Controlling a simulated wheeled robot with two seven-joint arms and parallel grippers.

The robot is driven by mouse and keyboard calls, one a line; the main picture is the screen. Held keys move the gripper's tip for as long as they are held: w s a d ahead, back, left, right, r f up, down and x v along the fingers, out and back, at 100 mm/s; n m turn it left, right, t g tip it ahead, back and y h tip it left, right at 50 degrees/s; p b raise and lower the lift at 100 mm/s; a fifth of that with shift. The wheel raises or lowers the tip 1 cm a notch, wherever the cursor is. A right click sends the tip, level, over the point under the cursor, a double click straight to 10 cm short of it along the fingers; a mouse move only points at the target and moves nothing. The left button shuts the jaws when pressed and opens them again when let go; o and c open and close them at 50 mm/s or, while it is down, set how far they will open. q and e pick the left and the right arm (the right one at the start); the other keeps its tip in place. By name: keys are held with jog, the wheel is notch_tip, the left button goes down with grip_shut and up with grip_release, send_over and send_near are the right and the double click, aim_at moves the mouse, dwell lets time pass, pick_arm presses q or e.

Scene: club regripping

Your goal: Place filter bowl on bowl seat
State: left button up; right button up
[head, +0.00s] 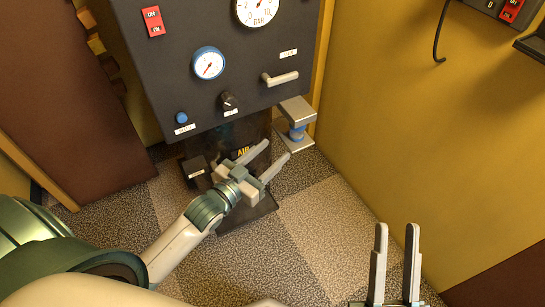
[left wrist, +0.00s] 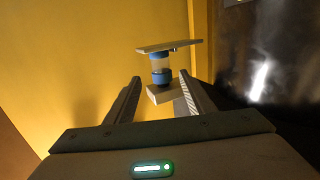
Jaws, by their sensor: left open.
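The filter bowl (head: 297,132), a short clear cylinder with blue ends, stands between a grey block (head: 296,110) and a thin grey plate (head: 300,143) at the panel's lower right. In the left wrist view, the bowl (left wrist: 161,67) shows between the plate (left wrist: 170,46) and the block (left wrist: 167,93). I cannot tell for sure which part is the bowl seat. My left gripper (head: 278,149) is open and empty, its fingers pointing toward the bowl, apart from it. My right gripper (head: 397,227) has its fingers spread, empty, at the lower right, away from the bowl.
A dark panel (head: 185,75) with gauges, a knob and a lever handle (head: 280,78) hangs above my left gripper. A dark base (head: 248,217) lies below it. A yellow wall (head: 410,130) bounds the right side. Checkered floor (head: 325,220) between the grippers is clear.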

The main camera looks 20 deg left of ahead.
pick_arm(q)
jog(key=s+d+r+t+h, duration=0.2)
jog(key=s+d+r+t, duration=0.1)
jog(key=s+d+r, duration=0.4)
jog(key=s+d+r+t+h, duration=0.1)
jog(key=s+d+r+t, duration=0.2)
jog(key=s+d+r, duration=0.4)
jog(key=s+r, duration=0.3)
jog(key=s, duration=0.4)
jog(key=shift+s+r+t+h, duration=0.2)
jog(key=shift+t+h, duration=0.1)
jog(key=shift+h, duration=0.1)
jog(key=shift+w, duration=0.1)
